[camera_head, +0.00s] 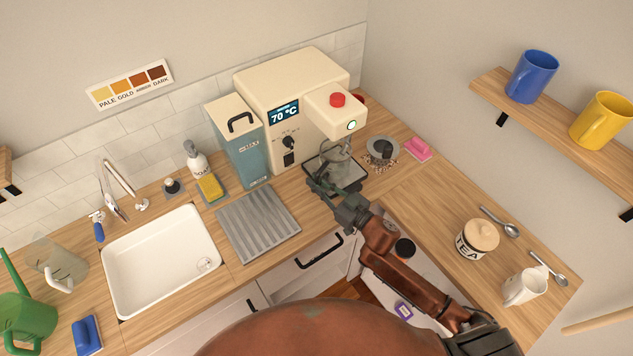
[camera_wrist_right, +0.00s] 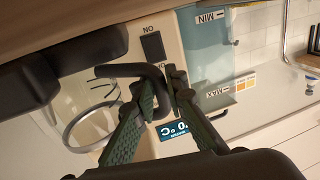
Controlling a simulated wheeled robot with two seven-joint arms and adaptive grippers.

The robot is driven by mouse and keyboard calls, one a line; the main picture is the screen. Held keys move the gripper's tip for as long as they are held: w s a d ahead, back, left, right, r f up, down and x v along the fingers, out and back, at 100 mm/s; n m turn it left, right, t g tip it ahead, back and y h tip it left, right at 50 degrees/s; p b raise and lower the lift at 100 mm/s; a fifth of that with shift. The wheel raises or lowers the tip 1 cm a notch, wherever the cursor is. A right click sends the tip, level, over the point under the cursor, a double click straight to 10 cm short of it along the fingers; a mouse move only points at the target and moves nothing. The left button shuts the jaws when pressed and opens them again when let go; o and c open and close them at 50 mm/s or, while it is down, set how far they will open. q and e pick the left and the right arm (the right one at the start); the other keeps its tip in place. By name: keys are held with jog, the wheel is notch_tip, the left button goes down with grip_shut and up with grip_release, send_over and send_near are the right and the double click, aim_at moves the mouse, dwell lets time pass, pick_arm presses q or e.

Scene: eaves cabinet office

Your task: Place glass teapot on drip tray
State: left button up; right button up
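The glass teapot (camera_head: 336,154), clear with a dark handle, is under the spout of the cream hot-water machine. It is over the dark-edged drip tray (camera_head: 356,184); I cannot tell whether its base touches the tray. My right gripper (camera_head: 325,184) is at the teapot's near side. In the right wrist view, the fingers (camera_wrist_right: 160,92) close on the black teapot handle (camera_wrist_right: 128,70), and the clear glass body with a metal ring (camera_wrist_right: 82,128) shows to the left. The gripper and arm hide part of the tray. My left gripper is not in view.
The cream machine (camera_head: 262,85) reads 70 °C, with a blue water tank (camera_head: 240,145) beside it. A grey ridged mat (camera_head: 258,222) and white sink (camera_head: 160,260) lie left.

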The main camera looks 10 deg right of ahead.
jog(key=o, duration=0.3)
jog(key=shift+r, duration=0.15)
jog(key=v, duration=1.2)
